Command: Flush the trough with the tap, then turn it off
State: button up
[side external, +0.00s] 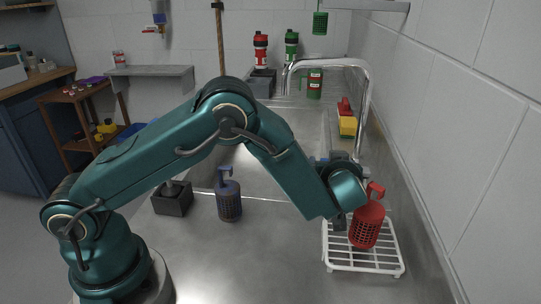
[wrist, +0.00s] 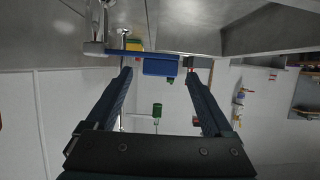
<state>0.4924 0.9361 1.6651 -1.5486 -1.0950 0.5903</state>
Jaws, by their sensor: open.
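The chrome tap (side external: 368,90) arches over the grey metal trough (side external: 250,170) in the side view. In the wrist view its chrome body (wrist: 95,28) is at the upper left, with a blue bar (wrist: 135,53) beside it. A blue block (wrist: 160,67) hangs from that bar and looks like the tap's lever. My gripper (wrist: 158,74) is open, its two fingers pointing at the blue block, one on each side. I cannot tell whether they touch it. My wrist hides the tap's base in the side view. No running water can be made out.
A dark blue one (side external: 229,202) and a dark block (side external: 173,199) stand on the counter. The wall bounds the right.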

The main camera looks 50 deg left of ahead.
jog(key=v, duration=0.4)
jog(key=shift+a, duration=0.1)
